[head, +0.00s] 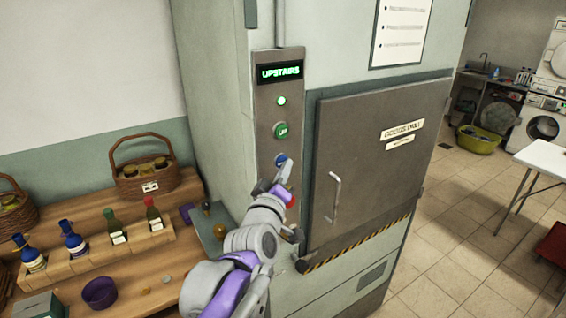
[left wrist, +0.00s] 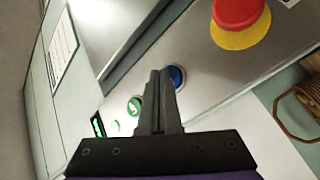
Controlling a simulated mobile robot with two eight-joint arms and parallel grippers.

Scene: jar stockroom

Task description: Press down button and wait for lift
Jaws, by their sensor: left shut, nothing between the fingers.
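A steel control panel (head: 268,110) is on the goods lift. Its display (head: 280,72) reads "UPSTAIRS" in green, and a small green lamp (head: 281,101) is lit below it. Under that are a green UP button (head: 281,130) and a blue button (head: 281,160), whose label I cannot read. My left gripper (head: 284,170) is shut and empty, its tips at the blue button. In the left wrist view the closed fingers (left wrist: 160,78) partly cover the blue button (left wrist: 177,77). I cannot tell whether they touch it. The steel lift door (head: 375,150) is closed. My right gripper is not in view.
A red button (left wrist: 238,10) on a yellow base sits lower on the panel. The door handle (head: 335,197) stands out at the right. A wooden shelf (head: 180,265) with bottles and a basket (head: 143,170) is at the left. Open tiled floor lies right of the lift.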

